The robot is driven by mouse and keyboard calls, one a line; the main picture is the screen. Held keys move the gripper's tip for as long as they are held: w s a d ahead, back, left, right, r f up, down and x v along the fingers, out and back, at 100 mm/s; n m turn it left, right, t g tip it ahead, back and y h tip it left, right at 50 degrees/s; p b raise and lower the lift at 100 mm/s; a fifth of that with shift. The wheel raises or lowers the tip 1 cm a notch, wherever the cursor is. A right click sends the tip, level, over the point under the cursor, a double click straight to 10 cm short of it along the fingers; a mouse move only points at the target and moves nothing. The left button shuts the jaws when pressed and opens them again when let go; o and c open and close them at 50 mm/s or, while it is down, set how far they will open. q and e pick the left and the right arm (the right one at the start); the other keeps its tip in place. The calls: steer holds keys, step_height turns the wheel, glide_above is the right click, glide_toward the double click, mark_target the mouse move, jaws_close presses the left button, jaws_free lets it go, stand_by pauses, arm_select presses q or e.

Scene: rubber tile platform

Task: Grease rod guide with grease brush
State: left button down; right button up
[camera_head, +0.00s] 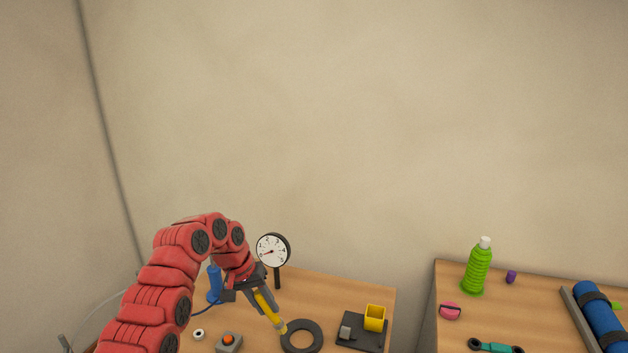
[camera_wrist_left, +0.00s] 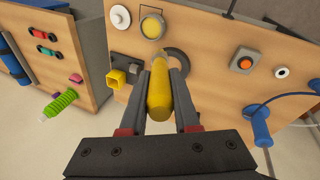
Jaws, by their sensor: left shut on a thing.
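My left gripper (camera_head: 258,287) is shut on a yellow-handled brush (camera_head: 267,303). The brush slants down to the right, its tip beside or over the left edge of a thick black ring (camera_head: 302,349) on the table; I cannot tell whether they touch. The ring may be the rod guide. In the left wrist view the yellow handle (camera_wrist_left: 160,92) lies between the two fingers (camera_wrist_left: 160,75), and the ring (camera_wrist_left: 181,62) shows partly behind them. My right gripper is not in view.
A black plate (camera_head: 350,343) with a yellow square cup (camera_head: 375,318) stands right of the ring. A dial gauge (camera_head: 272,250), blue handle (camera_head: 214,285), button box (camera_head: 229,343) and white ring (camera_head: 198,334) stand nearby. A gap separates the right table, with a green bottle (camera_head: 476,271).

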arm_select(q)
steer(key=a, duration=0.1)
steer(key=s+a+r, duration=0.1)
steer(key=a, duration=0.1)
steer(key=a+r, duration=0.1)
steer(key=a, duration=0.1)
steer(key=shift+s+r+b, duration=0.2)
steer(key=shift+s+b, duration=0.1)
steer(key=shift+s, duration=0.1)
